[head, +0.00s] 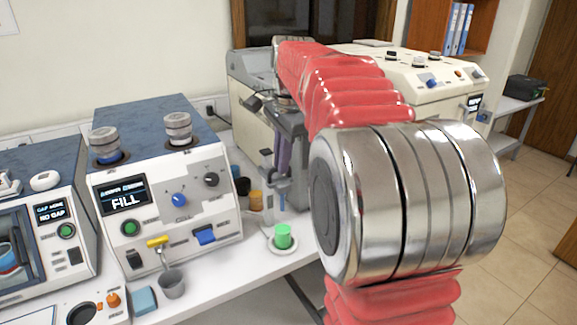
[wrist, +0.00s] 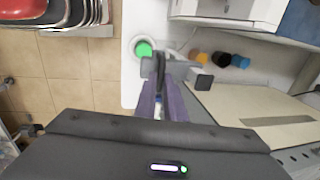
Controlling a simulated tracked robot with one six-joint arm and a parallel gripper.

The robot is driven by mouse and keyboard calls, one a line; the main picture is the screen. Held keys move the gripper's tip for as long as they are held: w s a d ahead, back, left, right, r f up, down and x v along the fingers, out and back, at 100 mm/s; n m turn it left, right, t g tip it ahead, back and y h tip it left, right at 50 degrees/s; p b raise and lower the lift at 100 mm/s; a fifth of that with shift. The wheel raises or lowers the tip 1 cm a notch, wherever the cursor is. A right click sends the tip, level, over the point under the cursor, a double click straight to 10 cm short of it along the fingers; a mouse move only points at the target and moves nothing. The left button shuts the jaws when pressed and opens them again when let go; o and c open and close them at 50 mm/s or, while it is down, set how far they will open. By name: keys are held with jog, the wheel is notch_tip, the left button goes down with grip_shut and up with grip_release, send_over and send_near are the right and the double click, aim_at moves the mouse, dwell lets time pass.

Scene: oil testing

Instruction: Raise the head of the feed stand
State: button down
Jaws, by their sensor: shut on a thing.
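The feed stand (head: 267,178) is a small grey upright on the white bench in the head view, right of the machine with the FILL display. In the wrist view its grey head (wrist: 158,66) shows from above. My gripper (head: 284,168) points down at the stand, its purple fingers shut on the grey head. The fingers also show in the wrist view (wrist: 162,95). A green cup (head: 283,236) stands on a white round dish just in front of the stand; it also shows in the wrist view (wrist: 143,49). The contact between fingers and head is partly hidden.
The FILL machine (head: 155,200) with knobs and a yellow-handled spout stands left. A grey cup (head: 172,283) sits below the spout. Several small orange, black and blue containers (wrist: 222,59) stand close beside the stand. My red-sleeved arm hides much of the bench's right side.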

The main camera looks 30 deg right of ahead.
jog(key=shift+w+d+r, duration=0.15)
jog(key=shift+r, duration=0.3)
jog(key=c, duration=2.2)
grip_release()
jog(key=o, duration=0.4)
jog(key=shift+f, duration=0.15)
jog(key=shift+c, duration=0.2)
jog(key=s+r, duration=0.3)
jog(key=r, duration=1)
jog(key=shift+a+r, duration=0.2)
